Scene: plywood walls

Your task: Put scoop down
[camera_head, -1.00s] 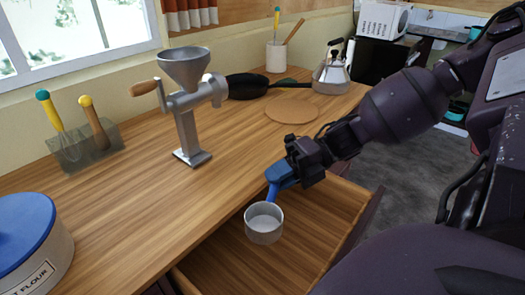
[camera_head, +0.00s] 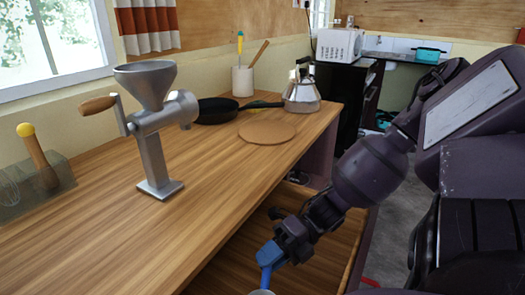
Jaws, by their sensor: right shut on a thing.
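My right gripper (camera_head: 278,248) is shut on the blue handle of the scoop (camera_head: 267,257). The scoop's handle points down from the gripper. Only a sliver of its cup's rim shows at the bottom edge of the picture, and the rest is cut off. The gripper and scoop appear in front of the open drawer (camera_head: 325,245), beside the front edge of the wooden counter (camera_head: 110,230). I cannot tell whether the scoop touches the drawer. My left gripper is out of view.
A metal grinder (camera_head: 150,140) with a wooden crank stands on the counter. Behind are a dark pan (camera_head: 217,110), a kettle (camera_head: 302,93), a utensil crock (camera_head: 243,80) and a round board (camera_head: 268,131). A utensil holder (camera_head: 35,190) is at left. The middle of the counter is clear.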

